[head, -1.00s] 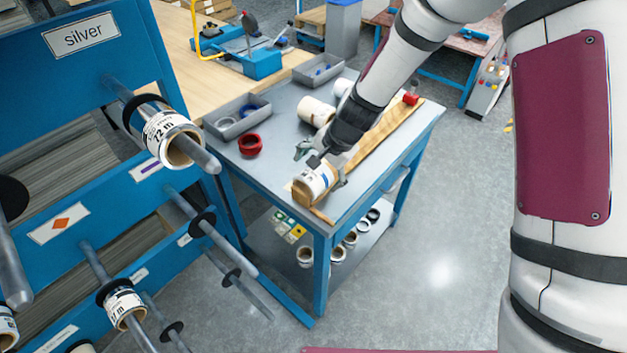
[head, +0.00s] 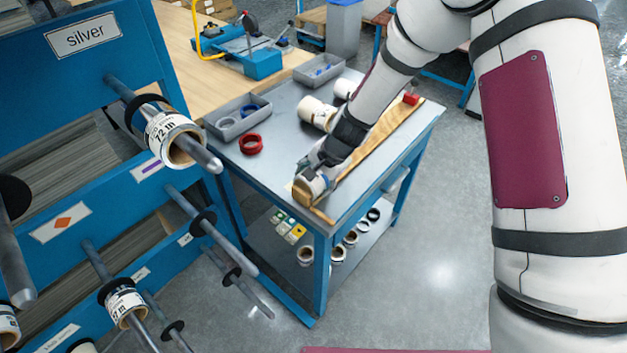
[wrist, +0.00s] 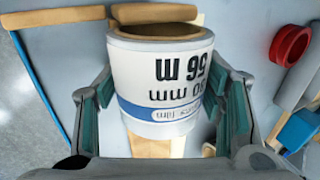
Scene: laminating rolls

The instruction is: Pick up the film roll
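The film roll (wrist: 158,88) is white with a blue band, black print reading "56 m" and a brown core. It fills the middle of the wrist view. In the head view the film roll (head: 309,188) sits at the near end of the wooden rack on the cart, partly hidden by my gripper (head: 316,174). In the wrist view my gripper (wrist: 163,80) is open, with one teal-padded finger on each side of the roll. Narrow gaps show between the pads and the roll.
The wooden rack (head: 377,147) runs along the grey cart top (head: 275,168). A red ring (head: 250,144), grey bins (head: 237,121) and white rolls (head: 318,113) share the cart. A blue rack (head: 133,52) with rods and rolls stands at the left.

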